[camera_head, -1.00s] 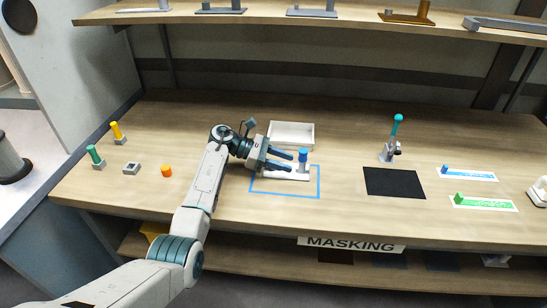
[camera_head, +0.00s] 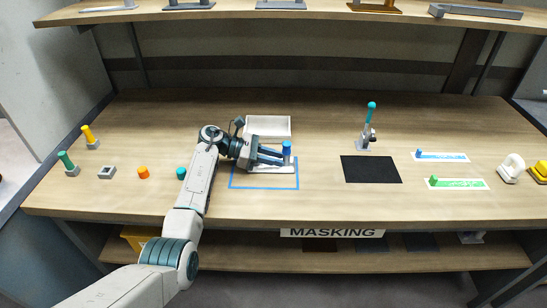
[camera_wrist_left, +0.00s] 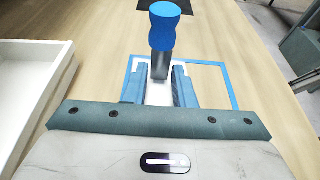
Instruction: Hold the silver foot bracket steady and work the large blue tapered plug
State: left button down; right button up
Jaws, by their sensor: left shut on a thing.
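The large blue tapered plug (camera_head: 287,148) stands upright on top of the silver foot bracket (camera_head: 290,168), whose flat foot lies within the blue-outlined rectangle. The left wrist view shows the blue plug (camera_wrist_left: 163,26) above the bracket's grey upright post (camera_wrist_left: 160,66). My left gripper (camera_head: 282,160) reaches in from the left, low over the foot, with its fingers shut on the bracket below the plug. In the left wrist view the fingers lie on both sides of the post; the exact contact is partly hidden. My right gripper is not in view.
A white open tray (camera_head: 268,118) stands just behind the gripper. A black mat (camera_head: 371,169) and a clamp with a teal-knobbed lever (camera_head: 366,135) are to the right. An orange plug (camera_head: 143,173) and a teal plug (camera_head: 181,174) stand left of the forearm. A shelf overhangs the back.

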pick_arm(q)
jog(key=shift+a+f, duration=0.2)
jog(key=shift+a, duration=0.75)
jog(key=shift+s+f, duration=0.1)
jog(key=shift+f, duration=0.05)
dwell(0.7)
jog(key=c, duration=1.2)
grip_release()
grip_shut()
